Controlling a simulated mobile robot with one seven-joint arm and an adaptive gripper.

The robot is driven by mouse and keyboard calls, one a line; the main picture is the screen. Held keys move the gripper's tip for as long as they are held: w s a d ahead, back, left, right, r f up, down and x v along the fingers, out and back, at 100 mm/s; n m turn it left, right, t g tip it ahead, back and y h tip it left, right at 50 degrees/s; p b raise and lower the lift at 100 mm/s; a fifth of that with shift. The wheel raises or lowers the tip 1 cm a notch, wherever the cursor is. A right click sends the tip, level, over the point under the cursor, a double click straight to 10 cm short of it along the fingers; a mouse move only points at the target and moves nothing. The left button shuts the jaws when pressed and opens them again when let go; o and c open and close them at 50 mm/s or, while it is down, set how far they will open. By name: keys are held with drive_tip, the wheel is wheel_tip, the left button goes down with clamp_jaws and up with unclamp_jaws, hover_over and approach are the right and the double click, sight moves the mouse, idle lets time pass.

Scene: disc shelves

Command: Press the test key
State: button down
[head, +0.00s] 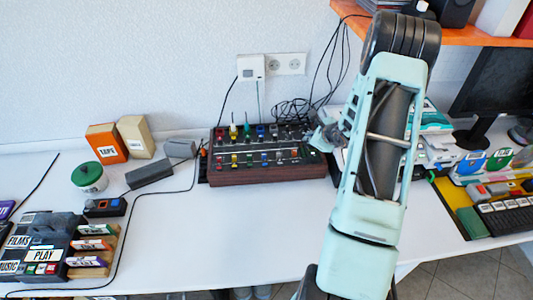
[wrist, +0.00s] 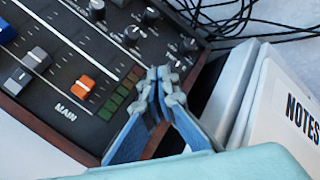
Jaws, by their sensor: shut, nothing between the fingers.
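No key that reads TEST can be made out in either view. My gripper (wrist: 160,76) is shut and empty, with its fingertips at the right edge of a dark mixer panel (wrist: 60,98) in the wrist view. Green and reddish blocks (wrist: 117,98) lie just left of the fingertips, with black knobs (wrist: 131,34) above. An orange slider cap (wrist: 83,88) sits by the MAIN label. I cannot tell whether the fingers touch the panel. In the head view my gripper (head: 325,138) is at the right end of the wood-sided mixer (head: 265,174).
A white NOTES item (wrist: 295,105) stands close right of the gripper. Black cables (head: 293,110) lie behind the mixer. A keyed box marked PLAY (head: 42,255) is at the far left. A monitor (head: 498,85) and yellow tray (head: 455,200) stand at the right. The front middle desk is clear.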

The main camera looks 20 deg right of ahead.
sight(308, 145)
drive_tip(key=shift+r, duration=0.35)
drive_tip(key=shift+r, duration=0.1)
wheel_tip(308, 145, up, 6)
drive_tip(key=p, duration=0.2)
drive_tip(key=shift+p, duration=0.3)
idle(0.3)
